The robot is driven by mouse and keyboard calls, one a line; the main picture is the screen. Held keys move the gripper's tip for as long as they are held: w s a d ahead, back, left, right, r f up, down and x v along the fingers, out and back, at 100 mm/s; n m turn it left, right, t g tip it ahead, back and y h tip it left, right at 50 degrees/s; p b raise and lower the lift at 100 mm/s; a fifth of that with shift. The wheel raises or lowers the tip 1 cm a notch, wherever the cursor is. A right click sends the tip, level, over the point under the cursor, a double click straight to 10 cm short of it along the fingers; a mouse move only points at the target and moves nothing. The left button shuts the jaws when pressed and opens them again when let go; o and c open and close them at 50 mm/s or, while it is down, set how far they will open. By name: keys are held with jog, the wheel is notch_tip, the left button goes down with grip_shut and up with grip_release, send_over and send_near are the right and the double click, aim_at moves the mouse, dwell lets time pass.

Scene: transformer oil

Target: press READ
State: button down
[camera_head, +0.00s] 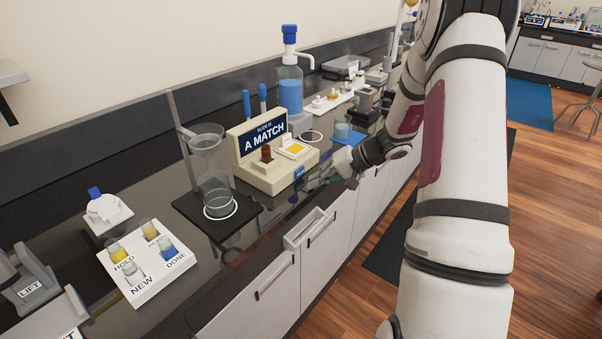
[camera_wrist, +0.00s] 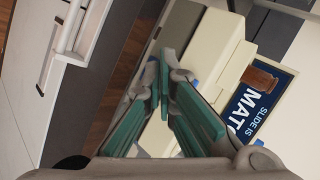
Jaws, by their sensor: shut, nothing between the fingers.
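The cream reader (camera_head: 268,182) stands on the dark counter, its sign (camera_head: 263,134) reading "SLIDE IS A MATCH". A small blue button (camera_head: 299,172) is on its front right; its label is too small to read. A brown block and a yellow-topped white piece sit on the reader. My gripper (camera_head: 322,181) is low over the counter, just right of the reader's front. In the wrist view, its teal-padded fingers (camera_wrist: 164,68) are shut and empty beside the cream body (camera_wrist: 215,58). The tilted sign (camera_wrist: 258,105) shows at right. I cannot tell whether the fingertips touch the reader.
A white tray (camera_head: 150,288) with several vials is at front left. A blue-capped bottle (camera_head: 290,90) stands behind the reader. A blue mat (camera_head: 346,135) with a beaker lies beyond my gripper.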

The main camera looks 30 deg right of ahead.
jog(key=shift+s+d, duration=0.25)
jog(key=shift+s, duration=0.55)
jog(key=shift+s+d, duration=0.25)
jog(key=shift+s, duration=0.5)
jog(key=s+a+r+n+g+h, duration=0.15)
jog(key=s+a+r, duration=0.25)
jog(key=a+r, duration=0.4)
jog(key=s+a+r+n+g, duration=0.3)
jog(key=s+a+r, duration=0.1)
jog(key=a+r, duration=0.35)
jog(key=s+a+r+n+t+h, duration=0.1)
jog(key=s+a+r+h, duration=0.1)
jog(key=s, duration=0.7)
jog(key=s+a+r+n+h, duration=0.1)
jog(key=s+a+r+h, duration=0.2)
jog(key=s, duration=0.6)
jog(key=shift+s+a+r+t, duration=0.35)
jog(key=shift+a+r, duration=0.25)
jog(key=shift+r, duration=0.7)
jog(key=shift+n, duration=0.25)
